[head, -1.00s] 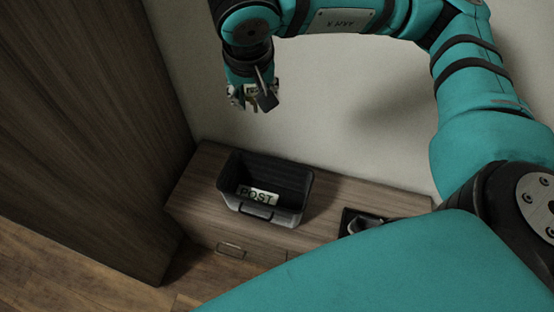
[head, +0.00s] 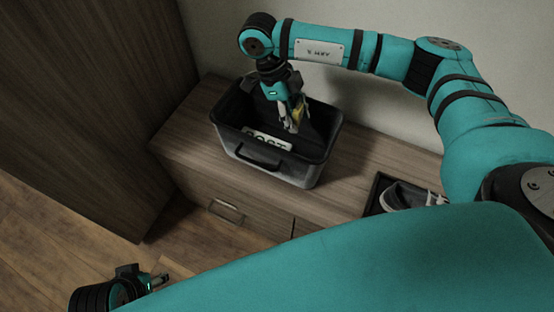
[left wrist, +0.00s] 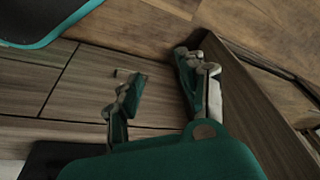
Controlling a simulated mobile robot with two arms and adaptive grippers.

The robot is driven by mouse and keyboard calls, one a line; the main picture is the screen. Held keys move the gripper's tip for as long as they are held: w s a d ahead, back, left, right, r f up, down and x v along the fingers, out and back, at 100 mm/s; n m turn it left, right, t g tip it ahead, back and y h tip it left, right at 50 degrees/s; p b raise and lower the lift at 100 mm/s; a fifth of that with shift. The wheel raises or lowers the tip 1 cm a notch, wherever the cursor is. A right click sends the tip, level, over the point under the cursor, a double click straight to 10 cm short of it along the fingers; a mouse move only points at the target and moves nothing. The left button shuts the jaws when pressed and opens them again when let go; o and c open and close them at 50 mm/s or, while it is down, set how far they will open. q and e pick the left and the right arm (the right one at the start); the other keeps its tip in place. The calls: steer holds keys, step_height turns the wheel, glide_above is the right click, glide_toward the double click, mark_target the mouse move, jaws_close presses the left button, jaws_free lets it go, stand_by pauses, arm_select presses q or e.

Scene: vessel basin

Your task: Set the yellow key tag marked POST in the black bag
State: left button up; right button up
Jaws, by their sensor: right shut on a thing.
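My right gripper (head: 291,123) reaches down into a black, open-topped container with a front handle (head: 318,171) on the low wooden cabinet. It is shut on a small yellow thing, the key tag (head: 299,111), mostly hidden by the fingers; its marking cannot be read. A pale plate lettered POST (head: 268,140) shows inside the container near the front wall, partly cut off by the rim. No separate bag can be told apart from the container. My left gripper (head: 163,280) is low at the bottom left, away from the container. In the left wrist view (left wrist: 165,88) its fingers stand apart, empty.
The cabinet top (head: 185,125) is clear left of the container. A black tray (head: 374,198) with a grey and white shoe-like item stands to the right. A tall dark wooden panel (head: 90,100) rises at the left. The wall is close behind. Drawer handles face the front.

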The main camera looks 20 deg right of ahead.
steer(key=shift+f+m, duration=0.3)
steer(key=shift+f, duration=0.45)
steer(key=shift+s+f, duration=0.1)
steer(key=shift+f, duration=0.25)
step_height(320, 180, down, 9)
steer(key=shift+f+b, duration=0.1)
steer(key=shift+b, duration=1.1)
arm_select(q)
steer(key=w+t, duration=0.1)
steer(key=w+d+r+t, duration=0.1)
steer(key=w, duration=0.1)
steer(key=w+t, duration=0.1)
steer(key=w, duration=0.1)
steer(key=shift+w+d+r+h, duration=0.15)
steer(key=shift+d+h, duration=0.2)
steer(key=shift+h, duration=0.05)
steer(key=shift+w+d+r+t, duration=0.1)
steer(key=shift+w+t, duration=0.25)
steer(key=shift+t, duration=0.05)
arm_select(e)
steer(key=shift+f, duration=0.15)
steer(key=o, duration=1.1)
steer(key=shift+o, duration=0.2)
